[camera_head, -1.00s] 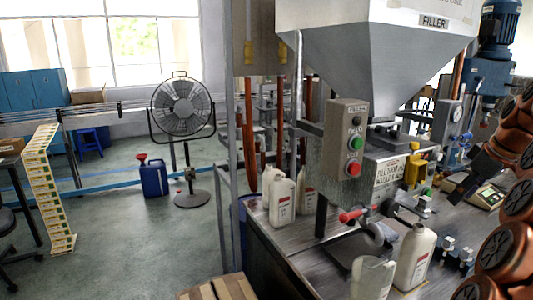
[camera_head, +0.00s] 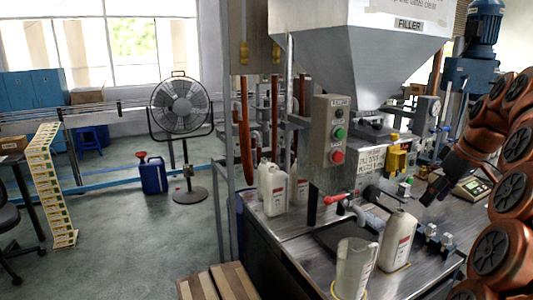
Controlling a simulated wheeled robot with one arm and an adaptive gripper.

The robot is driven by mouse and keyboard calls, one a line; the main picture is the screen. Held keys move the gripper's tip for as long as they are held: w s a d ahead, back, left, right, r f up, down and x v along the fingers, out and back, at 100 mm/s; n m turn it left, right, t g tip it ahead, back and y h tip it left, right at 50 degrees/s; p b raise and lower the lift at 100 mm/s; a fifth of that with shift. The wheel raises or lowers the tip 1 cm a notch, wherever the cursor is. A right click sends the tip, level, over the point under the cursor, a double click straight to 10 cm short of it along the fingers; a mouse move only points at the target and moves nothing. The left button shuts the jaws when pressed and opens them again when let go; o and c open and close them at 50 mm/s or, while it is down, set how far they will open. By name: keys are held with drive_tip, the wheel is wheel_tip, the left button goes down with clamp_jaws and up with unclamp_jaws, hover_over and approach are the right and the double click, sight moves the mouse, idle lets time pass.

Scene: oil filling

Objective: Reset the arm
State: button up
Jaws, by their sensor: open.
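My orange-and-black arm stands along the right edge, and its dark end, my gripper (camera_head: 432,191), points down and left above the right part of the workbench. It is open, and no object shows in it. It is apart from the white canister (camera_head: 397,240), which stands upright at the bench front. A translucent jug (camera_head: 355,268) stands upright just left of and nearer than that canister. The fingertips are small and dark, so their detail is unclear.
The filler machine's hopper (camera_head: 355,50) and its button box (camera_head: 332,132) stand at centre. White bottles (camera_head: 275,190) are grouped at the bench's left. A scale (camera_head: 473,188) is near my arm. A pallet (camera_head: 220,284), fan (camera_head: 182,106) and blue drum (camera_head: 153,177) stand on the left floor.

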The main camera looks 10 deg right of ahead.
drive_tip(key=s+a+f+g, duration=0.1)
drive_tip(key=s+a+f, duration=0.1)
drive_tip(key=a, duration=0.6)
drive_tip(key=s+a+f+g, duration=0.1)
drive_tip(key=s+a+f, duration=0.1)
drive_tip(key=a, duration=0.6)
drive_tip(key=s+a+f+g, duration=0.1)
drive_tip(key=s+a+f, duration=0.15)
drive_tip(key=a, duration=0.55)
drive_tip(key=s+a+f+m+g, duration=0.1)
drive_tip(key=s+a+f, duration=0.1)
drive_tip(key=s+f, duration=0.2)
drive_tip(key=s+a+f+m+h, duration=0.1)
drive_tip(key=s+a+f, duration=0.2)
drive_tip(key=s, duration=0.7)
drive_tip(key=s+a+f+m+g, duration=0.1)
drive_tip(key=s+a+f, duration=0.2)
drive_tip(key=s+f, duration=0.3)
drive_tip(key=shift+s+g+h, duration=0.3)
drive_tip(key=shift+s+h, duration=0.1)
drive_tip(key=shift+s, duration=0.65)
drive_tip(key=shift+a+f, duration=0.1)
drive_tip(key=shift+c, duration=0.2)
